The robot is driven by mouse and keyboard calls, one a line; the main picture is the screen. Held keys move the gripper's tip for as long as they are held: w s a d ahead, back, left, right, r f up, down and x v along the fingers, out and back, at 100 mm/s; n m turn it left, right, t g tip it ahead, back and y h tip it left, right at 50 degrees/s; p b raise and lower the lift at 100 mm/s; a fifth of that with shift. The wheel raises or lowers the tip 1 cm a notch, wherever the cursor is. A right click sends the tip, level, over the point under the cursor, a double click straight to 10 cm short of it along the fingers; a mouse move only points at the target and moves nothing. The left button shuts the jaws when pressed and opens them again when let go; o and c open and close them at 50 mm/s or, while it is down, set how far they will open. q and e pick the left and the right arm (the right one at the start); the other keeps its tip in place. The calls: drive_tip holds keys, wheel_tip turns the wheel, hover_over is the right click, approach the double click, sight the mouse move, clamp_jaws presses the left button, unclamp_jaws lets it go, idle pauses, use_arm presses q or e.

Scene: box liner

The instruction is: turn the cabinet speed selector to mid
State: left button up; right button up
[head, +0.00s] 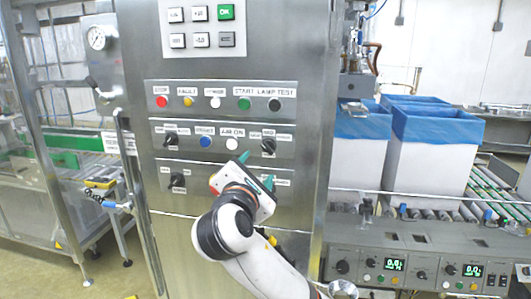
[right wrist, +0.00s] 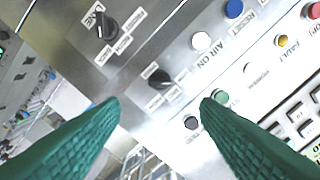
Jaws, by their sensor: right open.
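The cabinet (head: 305,60) has rows of controls on its front. A black selector knob (head: 268,146) sits at the right end of the middle row, beside the AIR ON button; its labels are small, and the upper one appears to read MID. It also shows in the right wrist view (right wrist: 160,78), between and beyond my fingertips. Its exact setting is hard to tell. My right gripper (head: 256,170) is open and empty, its green fingers just below this knob in the head view; the fingers also show in the right wrist view (right wrist: 160,104). My left gripper is out of view.
Other knobs sit at the middle row's left (head: 171,139) and the lower row's left (head: 177,180). A LINE knob (right wrist: 104,25) shows in the right wrist view. The AIR ON button (head: 232,144) and black lamp test button (head: 275,104) are close by. Blue-lined boxes (head: 425,165) stand right.

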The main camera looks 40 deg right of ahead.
sight(267, 150)
drive_tip(key=p+x, duration=0.1)
drive_tip(key=x, duration=1)
drive_tip(key=shift+c, duration=0.4)
drive_tip(key=shift+f, duration=0.1)
drive_tip(key=c, duration=0.9)
